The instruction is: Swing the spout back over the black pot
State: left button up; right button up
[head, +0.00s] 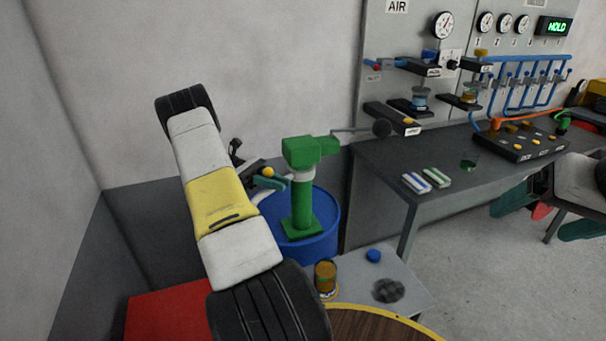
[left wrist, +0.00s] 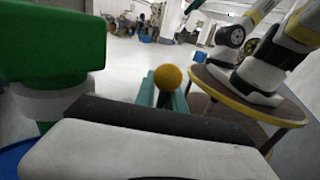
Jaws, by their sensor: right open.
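A green pump (head: 302,195) stands upright on a blue drum (head: 318,250). I cannot tell which thing is the black pot. My right gripper (head: 548,212) is open at the right edge.
A dark grey bench (head: 440,165) with gauges and fittings runs along the wall. A low grey table (head: 415,297) holds an amber jar (head: 325,278), a blue cap (head: 373,256) and a dark round patch (head: 389,290). A round wooden top (head: 375,328) is in front.

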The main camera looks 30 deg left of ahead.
pick_arm(q)
jog(key=shift+o, duration=1.2)
jog(key=shift+a+r, duration=0.1)
jog(key=shift+r, duration=0.25)
jog(key=shift+f, duration=0.1)
jog(key=shift+s, duration=0.1)
